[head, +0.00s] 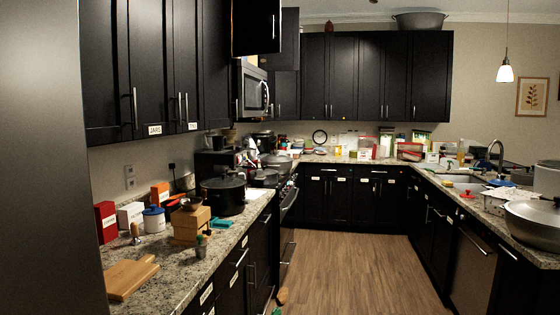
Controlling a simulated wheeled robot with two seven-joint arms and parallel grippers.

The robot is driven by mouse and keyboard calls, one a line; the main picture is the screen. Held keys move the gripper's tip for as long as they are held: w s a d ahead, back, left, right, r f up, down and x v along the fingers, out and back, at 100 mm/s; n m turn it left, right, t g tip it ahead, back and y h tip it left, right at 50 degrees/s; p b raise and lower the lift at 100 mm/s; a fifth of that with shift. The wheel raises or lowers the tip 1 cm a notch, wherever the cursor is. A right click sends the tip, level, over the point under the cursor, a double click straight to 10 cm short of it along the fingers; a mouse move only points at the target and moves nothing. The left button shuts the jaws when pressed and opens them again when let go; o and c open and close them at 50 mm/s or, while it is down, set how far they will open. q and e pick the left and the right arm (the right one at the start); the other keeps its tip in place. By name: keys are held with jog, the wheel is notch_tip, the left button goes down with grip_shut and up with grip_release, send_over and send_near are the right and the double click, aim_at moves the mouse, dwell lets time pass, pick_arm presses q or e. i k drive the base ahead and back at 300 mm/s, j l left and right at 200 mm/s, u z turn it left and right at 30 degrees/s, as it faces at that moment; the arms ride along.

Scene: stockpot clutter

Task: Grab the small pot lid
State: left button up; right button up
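A black pot (225,196) with a dark lid (223,181) on it stands on the left counter. More dark cookware (265,178) sits behind it around the stove; its lids are too small to make out well. A large silver pot (533,225) with a silver lid (541,208) stands at the right edge on the right counter. I cannot tell for sure which lid is the small pot lid. Neither of my grippers is in view.
The near left counter (178,268) holds a wooden board (131,277), a wooden block (190,224), a white-and-blue jar (154,219) and several boxes. Clutter lines the back counter and the sink side. The wooden floor (355,270) between the counters is mostly clear.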

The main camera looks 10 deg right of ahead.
aim_at(275, 158)
jog(key=i+l+z, duration=0.45)
jog(key=i, duration=0.5)
jog(key=i+z, duration=0.4)
jog(key=i, duration=4.9)
jog(key=i+u, duration=0.2)
jog(key=i, duration=0.25)
jog(key=i+l+u, duration=0.25)
jog(key=i, duration=0.2)
jog(key=i+l+u, duration=0.2)
jog(key=i, duration=0.2)
jog(key=i+l+u, duration=0.65)
jog(key=u, duration=0.2)
jog(key=i+l+u, duration=0.4)
jog(key=l, duration=0.15)
jog(key=k, duration=0.05)
